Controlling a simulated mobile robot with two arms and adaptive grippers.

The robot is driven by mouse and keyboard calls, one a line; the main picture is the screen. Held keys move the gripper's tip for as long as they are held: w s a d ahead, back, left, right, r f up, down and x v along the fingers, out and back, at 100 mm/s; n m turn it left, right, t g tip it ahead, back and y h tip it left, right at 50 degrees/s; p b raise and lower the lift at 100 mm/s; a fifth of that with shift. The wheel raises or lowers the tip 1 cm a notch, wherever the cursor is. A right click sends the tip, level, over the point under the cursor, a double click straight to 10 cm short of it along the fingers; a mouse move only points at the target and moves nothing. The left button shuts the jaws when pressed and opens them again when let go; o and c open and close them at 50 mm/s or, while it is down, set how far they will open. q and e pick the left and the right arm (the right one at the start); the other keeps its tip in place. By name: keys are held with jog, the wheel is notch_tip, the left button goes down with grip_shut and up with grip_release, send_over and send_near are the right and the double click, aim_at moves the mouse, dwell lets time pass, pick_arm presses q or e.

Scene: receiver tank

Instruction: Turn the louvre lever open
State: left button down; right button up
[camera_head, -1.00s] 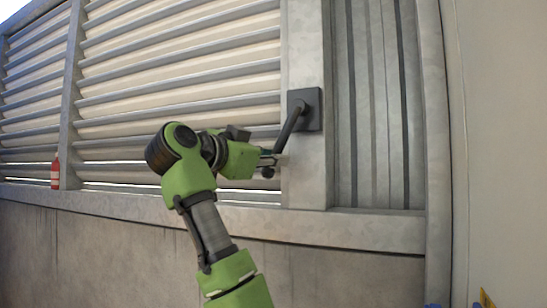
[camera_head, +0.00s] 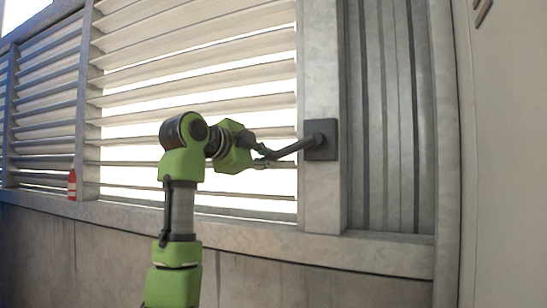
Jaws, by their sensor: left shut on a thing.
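The dark louvre lever (camera_head: 296,147) comes out of a square dark mount (camera_head: 321,139) on a grey post. It points left and slightly down, close to horizontal. My left gripper (camera_head: 266,155) is shut on the lever near its free end; the fingers are small and partly hidden. The louvre slats (camera_head: 200,83) in the panel behind stand apart, with bright light in the gaps. My right gripper is not in view.
A grey ledge (camera_head: 245,230) runs below the louvres. A small red bottle-like object (camera_head: 72,184) stands on it at the left. A ribbed grey panel (camera_head: 385,120) and a pale wall (camera_head: 515,160) lie to the right.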

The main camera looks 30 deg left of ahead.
pick_arm(q)
jog(key=shift+a+r+m+p, duration=0.2)
jog(key=shift+r+m+p, duration=0.25)
jog(key=shift+r, duration=0.4)
jog(key=c, duration=2)
grip_release()
jog(key=shift+r, duration=0.1)
jog(key=shift+o, duration=0.2)
jog(key=shift+w, duration=0.1)
jog(key=s+r, duration=0.1)
jog(key=s, duration=1.1)
jog(key=shift+a+r, duration=0.35)
jog(key=shift+a, duration=0.1)
jog(key=shift+w, duration=0.1)
